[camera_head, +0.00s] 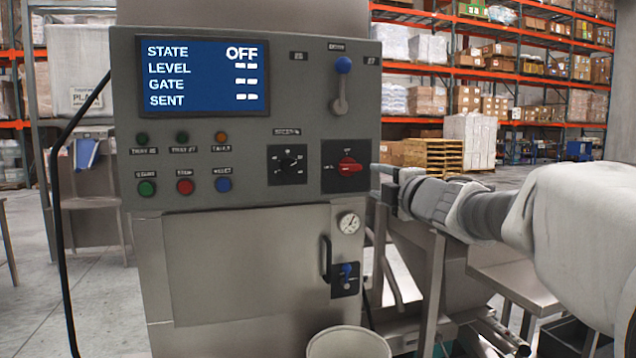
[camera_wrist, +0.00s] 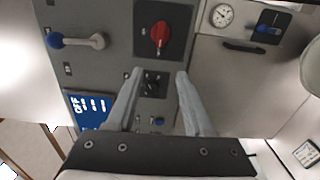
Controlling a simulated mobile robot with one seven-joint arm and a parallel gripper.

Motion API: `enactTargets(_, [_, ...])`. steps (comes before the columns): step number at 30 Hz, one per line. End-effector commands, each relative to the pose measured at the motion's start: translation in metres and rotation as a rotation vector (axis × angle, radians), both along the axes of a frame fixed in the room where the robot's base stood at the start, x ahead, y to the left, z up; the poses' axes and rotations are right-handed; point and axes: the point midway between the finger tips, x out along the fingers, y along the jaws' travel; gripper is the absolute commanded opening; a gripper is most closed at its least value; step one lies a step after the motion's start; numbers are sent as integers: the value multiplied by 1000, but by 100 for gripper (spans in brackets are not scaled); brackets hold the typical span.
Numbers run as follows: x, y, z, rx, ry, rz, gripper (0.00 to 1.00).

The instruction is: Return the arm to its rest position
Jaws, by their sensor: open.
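My gripper (camera_head: 382,182) is at the right of the control panel in the head view, with my arm reaching in from the right. In the wrist view my gripper (camera_wrist: 160,75) has its two fingers apart with nothing held between them. The red rotary switch (camera_head: 349,166) is just left of the fingertips in the head view. The same red switch (camera_wrist: 160,36) lies beyond the fingertips in the wrist view, apart from them. The black selector knob (camera_wrist: 152,80) shows between the fingers. The panel screen (camera_head: 203,76) reads STATE OFF.
A lever with a blue ball (camera_head: 342,80) sticks out from the panel's upper right. Below are a gauge (camera_head: 348,223), a door handle (camera_head: 326,258) and a blue valve (camera_head: 346,271). A white bucket (camera_head: 348,343) stands in front. A metal table (camera_head: 515,285) is under my arm.

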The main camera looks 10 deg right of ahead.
Motion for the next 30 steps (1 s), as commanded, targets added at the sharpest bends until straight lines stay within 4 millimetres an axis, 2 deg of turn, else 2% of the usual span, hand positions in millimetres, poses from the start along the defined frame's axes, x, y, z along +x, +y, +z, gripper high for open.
enactTargets(14, [0, 1, 0, 0, 0, 0, 52])
enactTargets(19, [-11, -5, 0, 75, 23, -60, 52])
enactTargets(22, [-32, -14, -7, 214, 74, -166, 52])
enactTargets(25, [-65, -25, -28, 409, 159, -303, 52])
enactTargets(29, [-118, -29, -71, 673, 301, -479, 52])
enactTargets(30, [-136, -28, -87, 751, 351, -531, 52])
